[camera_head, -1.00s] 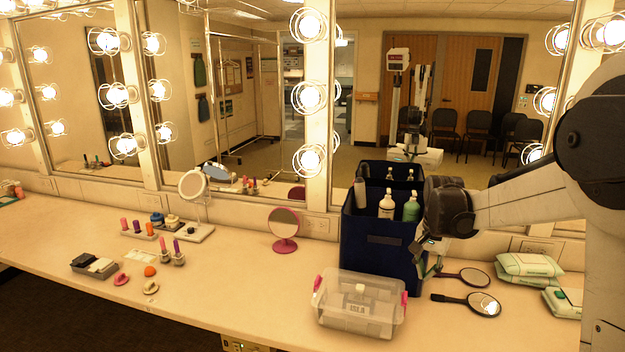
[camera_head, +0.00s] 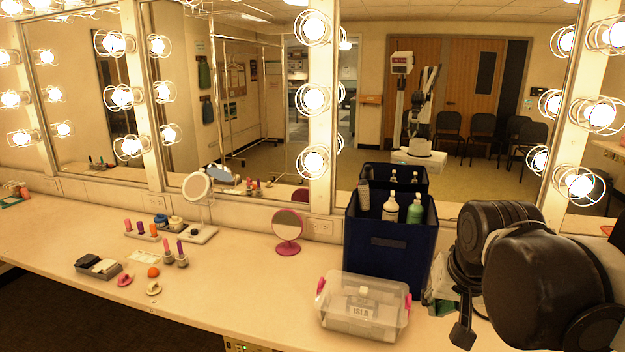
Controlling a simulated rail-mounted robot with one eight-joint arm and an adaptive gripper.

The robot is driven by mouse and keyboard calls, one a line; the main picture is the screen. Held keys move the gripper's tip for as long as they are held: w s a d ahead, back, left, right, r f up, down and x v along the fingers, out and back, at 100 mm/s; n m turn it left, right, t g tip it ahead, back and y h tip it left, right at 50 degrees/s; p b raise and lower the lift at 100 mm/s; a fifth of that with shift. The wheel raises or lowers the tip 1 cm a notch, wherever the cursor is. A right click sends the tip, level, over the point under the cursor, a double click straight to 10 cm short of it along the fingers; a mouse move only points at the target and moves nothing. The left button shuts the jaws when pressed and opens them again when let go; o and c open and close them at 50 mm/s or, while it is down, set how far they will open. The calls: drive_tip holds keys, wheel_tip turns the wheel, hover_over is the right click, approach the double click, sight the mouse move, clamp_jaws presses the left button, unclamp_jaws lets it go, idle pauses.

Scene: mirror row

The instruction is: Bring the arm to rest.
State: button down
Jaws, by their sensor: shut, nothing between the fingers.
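My arm (camera_head: 545,285) is folded large and dark at the lower right, close to the camera. My gripper (camera_head: 462,335) points down at its left side, over the counter's right part; it is shut with nothing in it, and only part of it shows. It is apart from the clear lidded box (camera_head: 362,308) to its left. My arm hides most of the counter behind it.
A dark blue bin (camera_head: 388,250) with several bottles stands behind the clear box, left of my arm. A pink round mirror (camera_head: 288,232), a white-framed mirror (camera_head: 196,187) and small cosmetics stand farther left. The counter's front left (camera_head: 235,290) is clear.

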drive_tip(key=s+a+f+n+t, duration=0.2)
drive_tip(key=s+f, duration=0.1)
drive_tip(key=s, duration=0.6)
drive_tip(key=shift+s, duration=0.2)
idle(0.5)
